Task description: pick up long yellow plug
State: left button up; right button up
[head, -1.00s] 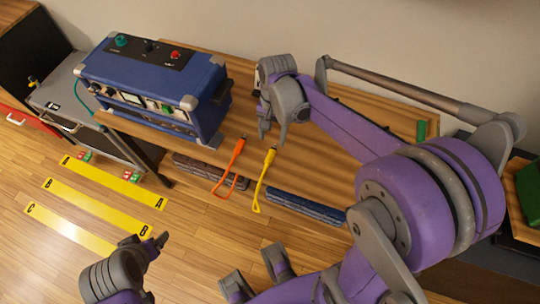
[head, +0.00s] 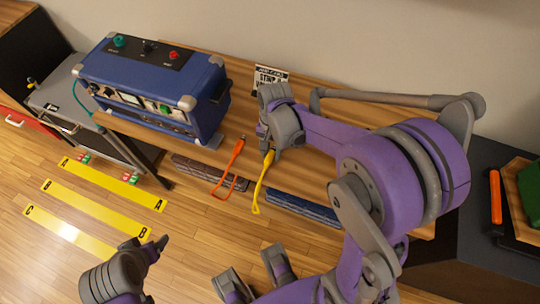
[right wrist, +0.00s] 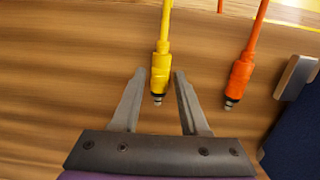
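The long yellow plug (head: 264,172) lies at the front edge of the wooden table, its cable hanging over the edge. In the right wrist view the yellow plug (right wrist: 161,68) shows its dark tip pointing toward my gripper. My right gripper (head: 266,146) is over the plug's end. In the right wrist view its fingers (right wrist: 160,73) are open, one on each side of the plug, with gaps visible between. My left gripper (head: 156,245) is low at the left, away from the table; its opening is unclear.
An orange plug (head: 233,163) lies just left of the yellow one and also shows in the right wrist view (right wrist: 239,76). A blue amplifier (head: 150,90) stands on the table (head: 330,182) at the left. A small sign (head: 270,78) stands behind my right gripper.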

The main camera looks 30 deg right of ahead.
grip_shut()
